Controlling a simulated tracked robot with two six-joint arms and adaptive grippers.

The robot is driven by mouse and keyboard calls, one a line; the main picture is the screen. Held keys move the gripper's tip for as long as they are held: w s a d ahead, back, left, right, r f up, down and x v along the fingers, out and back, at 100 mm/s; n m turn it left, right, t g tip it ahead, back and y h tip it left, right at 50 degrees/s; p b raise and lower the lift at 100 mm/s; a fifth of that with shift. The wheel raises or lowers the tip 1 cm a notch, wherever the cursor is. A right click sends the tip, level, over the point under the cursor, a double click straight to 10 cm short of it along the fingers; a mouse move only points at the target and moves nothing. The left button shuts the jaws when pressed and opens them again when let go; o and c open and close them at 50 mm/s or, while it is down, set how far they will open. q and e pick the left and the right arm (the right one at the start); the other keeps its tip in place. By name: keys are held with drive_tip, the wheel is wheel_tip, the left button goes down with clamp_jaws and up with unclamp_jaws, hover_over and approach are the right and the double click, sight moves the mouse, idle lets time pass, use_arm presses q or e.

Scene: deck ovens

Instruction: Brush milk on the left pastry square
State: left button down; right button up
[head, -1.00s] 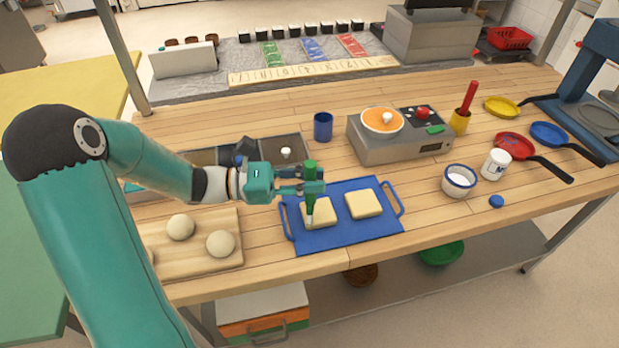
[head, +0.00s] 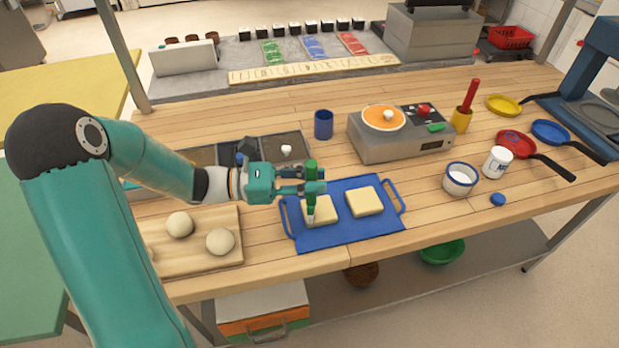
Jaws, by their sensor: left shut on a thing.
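My left gripper (head: 312,188) is shut on a green-handled brush (head: 311,207), which it holds upright over the blue tray (head: 345,233). The brush's pale tip is at the left part of the left pastry square (head: 325,210); it looks to be touching, but the exact contact is hard to tell. The right pastry square (head: 364,202) lies beside it on the tray. A white and blue bowl (head: 460,179) with white contents stands to the right of the tray. My right gripper is not in view.
Dough balls lie on a wooden board (head: 197,267) at the left. A grey cooker (head: 400,148) with an orange pan and a blue cup (head: 323,125) stand behind the tray. A white jar (head: 497,162) and several pans are at the right. The table's front edge runs close to the tray.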

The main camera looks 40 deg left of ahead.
use_arm(q)
drive_tip(key=x, duration=0.5)
drive_tip(key=shift+w+a, duration=0.25)
drive_tip(key=shift+w, duration=0.1)
idle(0.4)
drive_tip(key=shift+w+a, duration=0.15)
drive_tip(key=shift+a, duration=0.3)
drive_tip(key=shift+s+d+v, duration=0.1)
drive_tip(key=shift+s+v, duration=0.05)
drive_tip(key=shift+v, duration=0.7)
drive_tip(key=shift+s+d+v, duration=0.1)
drive_tip(key=shift+v, duration=0.75)
drive_tip(key=shift+s+d+v, duration=0.1)
drive_tip(key=shift+s+v, duration=0.05)
drive_tip(key=shift+v, duration=0.65)
